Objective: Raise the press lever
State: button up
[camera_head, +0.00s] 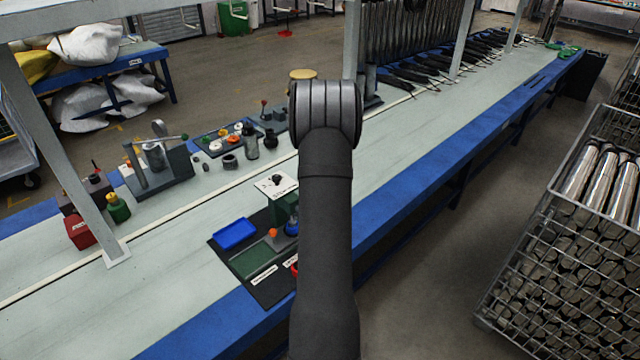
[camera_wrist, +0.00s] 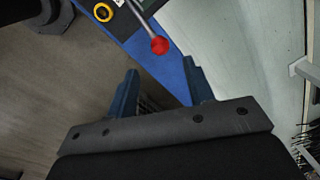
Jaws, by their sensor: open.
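A red ball knob (camera_wrist: 159,45) on a thin grey rod (camera_wrist: 142,18) shows in the wrist view, at the top middle over the blue table edge. It looks like the press lever's end; the press body is out of that view. My gripper (camera_wrist: 161,68) is open and empty. Its two dark blue fingers point toward the knob, which appears just past and between the fingertips; I cannot tell the depth gap. In the head view my arm hides the gripper and the lever. A small red piece (camera_head: 294,267) shows beside my arm, but I cannot tell what it belongs to.
A dark mat (camera_head: 222,262) with a blue tray (camera_head: 236,233) lies left of my arm. A clamp-like fixture (camera_head: 158,165) and small parts stand farther back. A yellow ring (camera_wrist: 103,12) is near the rod. The bench (camera_head: 450,110) has free room right of my arm.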

jog(key=f, duration=0.7)
jog(key=w+f, duration=0.1)
jog(key=f, duration=0.3)
jog(key=shift+a+f, duration=0.2)
grip_shut()
